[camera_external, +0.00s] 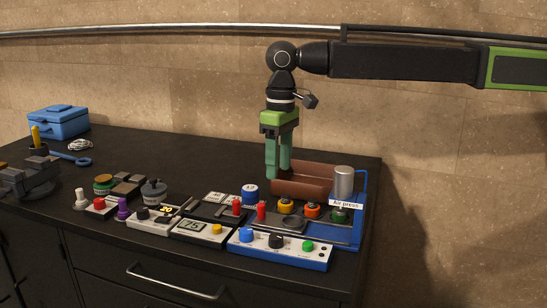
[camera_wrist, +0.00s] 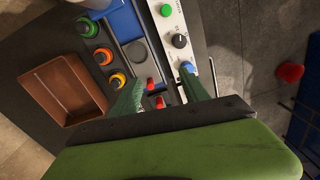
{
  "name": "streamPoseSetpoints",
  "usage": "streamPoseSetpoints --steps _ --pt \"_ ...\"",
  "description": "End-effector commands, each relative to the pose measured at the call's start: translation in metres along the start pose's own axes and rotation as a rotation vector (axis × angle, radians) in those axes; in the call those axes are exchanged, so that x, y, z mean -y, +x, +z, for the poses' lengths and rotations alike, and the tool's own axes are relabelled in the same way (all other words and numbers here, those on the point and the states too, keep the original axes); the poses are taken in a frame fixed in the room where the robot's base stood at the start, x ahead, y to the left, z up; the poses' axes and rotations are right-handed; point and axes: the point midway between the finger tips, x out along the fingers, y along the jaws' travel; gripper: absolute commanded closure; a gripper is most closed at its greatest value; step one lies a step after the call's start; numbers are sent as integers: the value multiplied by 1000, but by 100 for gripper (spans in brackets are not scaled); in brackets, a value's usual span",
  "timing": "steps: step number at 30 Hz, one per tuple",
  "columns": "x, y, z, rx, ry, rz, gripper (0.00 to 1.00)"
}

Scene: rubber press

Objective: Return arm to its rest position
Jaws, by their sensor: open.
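My gripper (camera_external: 278,174) hangs pointing down from my arm, above the workbench and just left of the brown tray (camera_external: 290,187). Its two green fingers are apart, with nothing between them. In the wrist view my gripper (camera_wrist: 162,76) also shows open, with red switches (camera_wrist: 151,84) below and between the fingers. The brown tray also shows in the wrist view (camera_wrist: 40,79) at the left, apart from the fingers and empty. My arm reaches in from the upper right.
The air press (camera_external: 343,183) stands right of the tray on a blue base. A white control panel (camera_external: 262,248) with knobs and several small devices crowd the bench front. A blue toolbox (camera_external: 58,122) sits far left. A metal rail (camera_external: 180,27) runs along the wall.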

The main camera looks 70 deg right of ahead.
Motion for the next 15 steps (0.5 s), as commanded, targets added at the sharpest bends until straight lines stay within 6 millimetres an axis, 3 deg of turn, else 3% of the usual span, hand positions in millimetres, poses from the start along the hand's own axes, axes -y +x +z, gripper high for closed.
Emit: streamPoseSetpoints --steps 1,5,7,12,15 --pt "-34 27 4 -2 34 1 47" --pt "-114 57 28 -7 105 7 47" --pt "-159 73 51 -10 128 12 47" --pt "-255 108 131 -12 123 30 47" --pt "-287 116 178 -9 78 41 47"
